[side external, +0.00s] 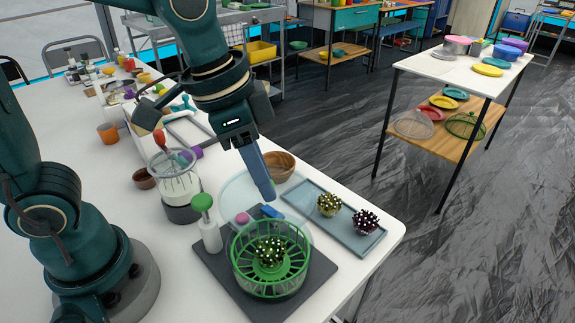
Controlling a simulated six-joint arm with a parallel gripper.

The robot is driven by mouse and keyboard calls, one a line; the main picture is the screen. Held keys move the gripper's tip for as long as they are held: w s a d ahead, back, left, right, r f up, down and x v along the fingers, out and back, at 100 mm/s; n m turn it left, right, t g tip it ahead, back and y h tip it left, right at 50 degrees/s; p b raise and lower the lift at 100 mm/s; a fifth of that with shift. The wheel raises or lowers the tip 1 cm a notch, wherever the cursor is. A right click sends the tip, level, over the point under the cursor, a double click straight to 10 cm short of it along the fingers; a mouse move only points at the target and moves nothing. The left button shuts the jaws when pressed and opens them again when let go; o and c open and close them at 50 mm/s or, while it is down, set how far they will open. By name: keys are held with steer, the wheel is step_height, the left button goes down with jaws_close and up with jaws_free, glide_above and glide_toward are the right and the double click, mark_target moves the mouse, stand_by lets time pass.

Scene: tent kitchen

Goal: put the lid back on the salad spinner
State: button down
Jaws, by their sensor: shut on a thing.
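The salad spinner (239,282) is a clear bowl with a green slatted basket, standing open-topped on a dark board. A dark spiky ball (270,250) with pale tips sits inside. A large clear round lid (232,190), with a pink knob (242,218) and a blue piece (272,211), shows behind and above the spinner. My gripper (269,196) points down at the lid, just above the blue piece. It is shut and appears to hold the lid; the exact contact is hard to make out. The lid is apart from the bowl's rim.
A white, green-topped bottle (211,236) stands close left of the spinner. A blue-grey tray (305,199) with two spiky balls lies to the right. A wooden bowl (279,166) stands behind the lid, and a clear whisk-topped container (178,190) to the left. The table's edge is near on the right.

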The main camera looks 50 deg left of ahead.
mark_target(259, 213)
steer(key=shift+s+d+r+m, duration=0.25)
steer(key=shift+s+d, duration=0.15)
steer(key=shift+d, duration=0.15)
steer(key=shift+s+d+r+m, duration=0.25)
steer(key=shift+s+d, duration=0.15)
steer(key=shift+d, duration=0.1)
steer(key=shift+s+d, duration=0.1)
steer(key=shift+d, duration=0.1)
steer(key=shift+f, duration=3.15)
steer(key=shift+f, duration=0.2)
steer(key=c, duration=0.6)
jaws_free()
